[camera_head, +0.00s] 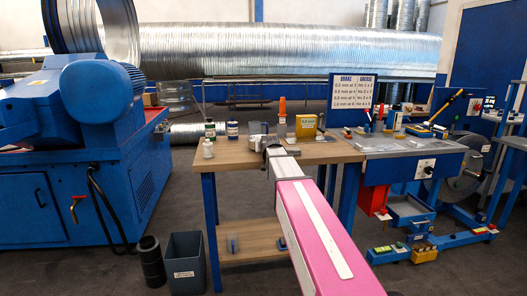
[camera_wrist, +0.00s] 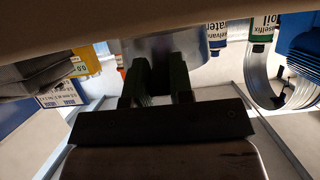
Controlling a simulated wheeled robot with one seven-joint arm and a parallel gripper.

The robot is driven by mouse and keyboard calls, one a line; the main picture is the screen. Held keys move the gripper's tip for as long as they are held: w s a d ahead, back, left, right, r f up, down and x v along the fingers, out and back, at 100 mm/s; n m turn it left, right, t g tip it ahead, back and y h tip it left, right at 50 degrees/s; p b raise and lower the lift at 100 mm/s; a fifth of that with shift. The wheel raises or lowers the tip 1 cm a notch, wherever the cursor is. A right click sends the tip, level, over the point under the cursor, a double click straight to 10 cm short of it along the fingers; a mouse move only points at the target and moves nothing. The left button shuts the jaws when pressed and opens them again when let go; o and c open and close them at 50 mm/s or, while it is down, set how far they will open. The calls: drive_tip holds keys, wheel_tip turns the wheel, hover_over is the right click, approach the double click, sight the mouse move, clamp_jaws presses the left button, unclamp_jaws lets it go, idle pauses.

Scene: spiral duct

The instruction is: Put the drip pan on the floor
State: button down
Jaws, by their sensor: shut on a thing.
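My gripper (camera_head: 268,150) is at the front part of the wooden workbench, at the end of my pink and white arm. In the wrist view, which looks upside down, the two dark fingers of my gripper (camera_wrist: 165,88) are closed on a grey metal container (camera_wrist: 165,47). The container (camera_head: 257,128) also shows in the head view, at bench-top height just beyond the gripper. The fingers and wrist hide part of it, so I cannot tell whether it is the drip pan or whether it touches the bench. The grey floor (camera_head: 240,283) shows below the bench.
The wooden bench (camera_head: 235,155) holds several bottles and a yellow box (camera_head: 306,126). A dark bin (camera_head: 187,262) and a black cylinder (camera_head: 151,262) stand on the floor at left.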

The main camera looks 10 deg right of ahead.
drive_tip(key=shift+f, duration=0.6)
drive_tip(key=c, duration=1)
unclamp_jaws()
drive_tip(key=shift+f, duration=0.1)
